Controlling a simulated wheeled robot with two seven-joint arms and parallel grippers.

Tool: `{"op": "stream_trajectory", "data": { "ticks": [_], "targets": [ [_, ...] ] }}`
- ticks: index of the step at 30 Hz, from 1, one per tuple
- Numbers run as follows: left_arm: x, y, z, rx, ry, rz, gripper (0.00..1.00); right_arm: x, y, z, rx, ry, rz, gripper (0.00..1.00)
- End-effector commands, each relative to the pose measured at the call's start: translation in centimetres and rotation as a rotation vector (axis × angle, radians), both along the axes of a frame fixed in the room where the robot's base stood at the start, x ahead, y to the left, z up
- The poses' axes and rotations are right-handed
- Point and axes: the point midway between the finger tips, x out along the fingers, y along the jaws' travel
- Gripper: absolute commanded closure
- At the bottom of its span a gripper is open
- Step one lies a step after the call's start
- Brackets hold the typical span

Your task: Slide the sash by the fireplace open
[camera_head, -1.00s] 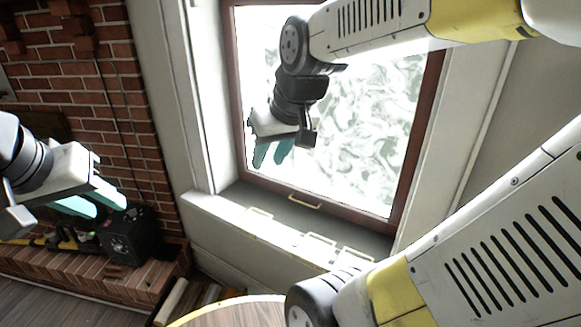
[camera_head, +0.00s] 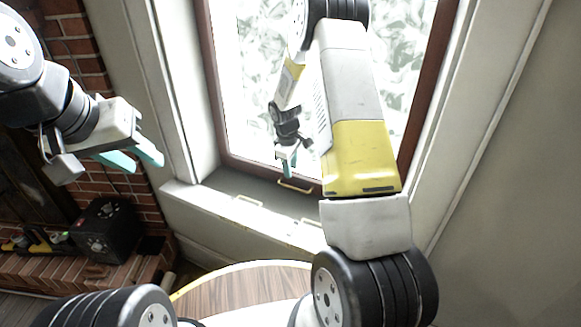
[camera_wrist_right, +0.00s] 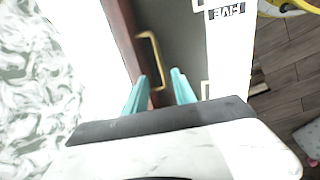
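The sash (camera_head: 222,122) is a dark red-brown frame around bright patterned glass, seen upright above the sill. Its bottom rail carries a brass handle (camera_head: 295,187), which also shows in the right wrist view (camera_wrist_right: 150,58). The bottom rail looks down at the sill. My right gripper (camera_head: 287,172) hangs in front of the glass, just above and left of the handle. In the right wrist view its teal fingers (camera_wrist_right: 160,74) are apart, with the handle's near end between them in the picture; contact cannot be told. My left gripper (camera_head: 146,167) is open and empty, left of the window.
A grey-white sill (camera_head: 210,205) with brass outlines runs below the sash. A round wooden table (camera_head: 245,288) stands in front. A brick hearth (camera_head: 75,275) with a black box (camera_head: 104,231) is at the left. White window trim (camera_head: 505,75) borders the right side.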

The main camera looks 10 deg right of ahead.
Motion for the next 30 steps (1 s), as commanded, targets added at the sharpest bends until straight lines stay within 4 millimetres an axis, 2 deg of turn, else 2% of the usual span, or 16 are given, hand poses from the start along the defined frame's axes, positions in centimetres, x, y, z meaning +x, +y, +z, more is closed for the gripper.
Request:
{"op": "stream_trajectory", "data": {
  "ticks": [1,8,18,23,30],
  "targets": [
    [0.0,0.0,0.0,0.0,0.0,0.0,0.64,0.1,0.0,-0.9,-0.006,0.007,0.014,0.68],
    [0.0,0.0,0.0,0.0,0.0,0.0,0.64,0.5,-0.2,-3.3,-0.01,0.015,0.026,0.68],
    [0.0,0.0,0.0,0.0,0.0,0.0,0.64,1.2,-0.8,-8.3,-0.009,0.014,0.024,0.68],
    [0.0,0.0,0.0,0.0,0.0,0.0,0.64,1.4,-0.9,-9.1,-0.01,0.011,0.024,0.68],
    [0.0,0.0,0.0,0.0,0.0,0.0,0.64,1.4,-0.9,-9.2,-0.009,0.011,0.024,0.68]
  ]
}}
